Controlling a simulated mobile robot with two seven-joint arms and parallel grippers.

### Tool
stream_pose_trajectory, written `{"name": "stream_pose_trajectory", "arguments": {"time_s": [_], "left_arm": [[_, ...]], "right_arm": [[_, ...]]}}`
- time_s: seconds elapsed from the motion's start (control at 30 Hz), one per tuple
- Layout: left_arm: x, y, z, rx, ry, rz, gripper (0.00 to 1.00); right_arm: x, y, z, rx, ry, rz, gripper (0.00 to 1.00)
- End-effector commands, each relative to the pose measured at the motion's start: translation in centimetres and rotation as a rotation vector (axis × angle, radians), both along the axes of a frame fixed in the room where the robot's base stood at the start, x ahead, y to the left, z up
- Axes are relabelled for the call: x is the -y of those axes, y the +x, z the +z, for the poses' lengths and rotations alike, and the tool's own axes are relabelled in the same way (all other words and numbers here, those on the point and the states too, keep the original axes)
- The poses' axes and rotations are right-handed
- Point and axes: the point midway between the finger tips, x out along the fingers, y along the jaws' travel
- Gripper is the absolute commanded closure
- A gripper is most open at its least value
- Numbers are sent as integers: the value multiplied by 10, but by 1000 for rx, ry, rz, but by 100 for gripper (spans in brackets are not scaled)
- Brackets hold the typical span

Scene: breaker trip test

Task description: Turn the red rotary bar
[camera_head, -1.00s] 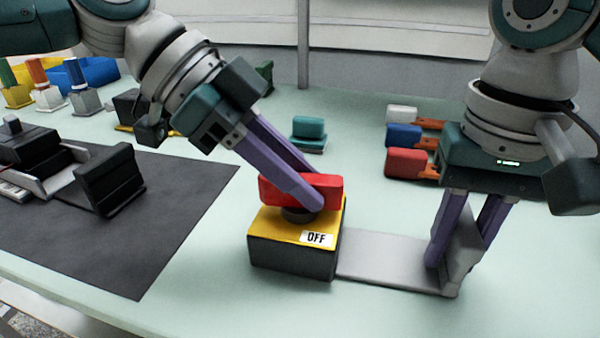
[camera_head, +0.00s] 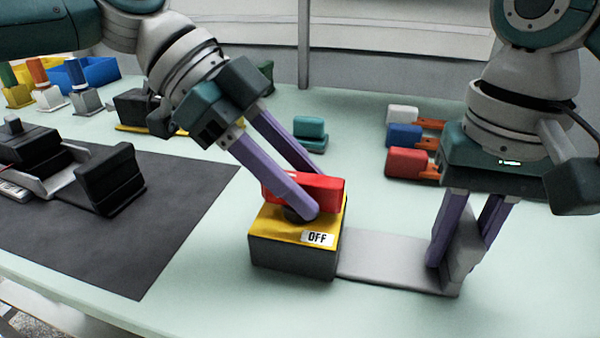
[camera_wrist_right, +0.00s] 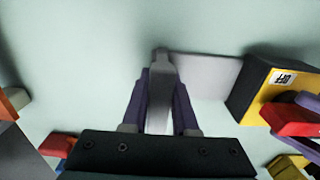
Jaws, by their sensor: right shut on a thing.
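The red rotary bar (camera_head: 328,186) sits on top of a black box with a yellow top (camera_head: 268,222) and a label reading OFF (camera_head: 317,238). It lies roughly left to right across the box. My left gripper (camera_head: 308,195) straddles the bar, one finger in front and one behind, with its fingers apart. The bar's left part is partly hidden by the front finger. My right gripper (camera_head: 462,252) is shut on the upright grey tab (camera_head: 468,240) at the right end of the grey plate (camera_head: 385,258) that joins the box. The right wrist view shows this tab (camera_wrist_right: 161,75) between the fingers.
Behind stand a teal block (camera_head: 309,130) and white, blue and red handled blocks (camera_head: 405,162). On the left, a dark mat (camera_head: 185,200) holds a black device (camera_head: 108,180). Coloured pegs and a blue bin (camera_head: 90,72) stand at the far left. The front table strip is clear.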

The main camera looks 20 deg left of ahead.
Motion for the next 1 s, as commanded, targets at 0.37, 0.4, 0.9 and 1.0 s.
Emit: {"name": "stream_pose_trajectory", "arguments": {"time_s": [0.37,0.4,0.9,1.0], "left_arm": [[-1,1,2,2,-2,1,45],[-3,1,4,1,-2,1,45],[-72,1,73,3,-1,3,45],[-80,1,81,3,-2,3,45]], "right_arm": [[0,0,0,-1,-1,-1,100],[0,0,0,-1,-1,-1,100],[0,0,0,-1,0,0,100],[0,0,0,-1,0,0,100]]}}
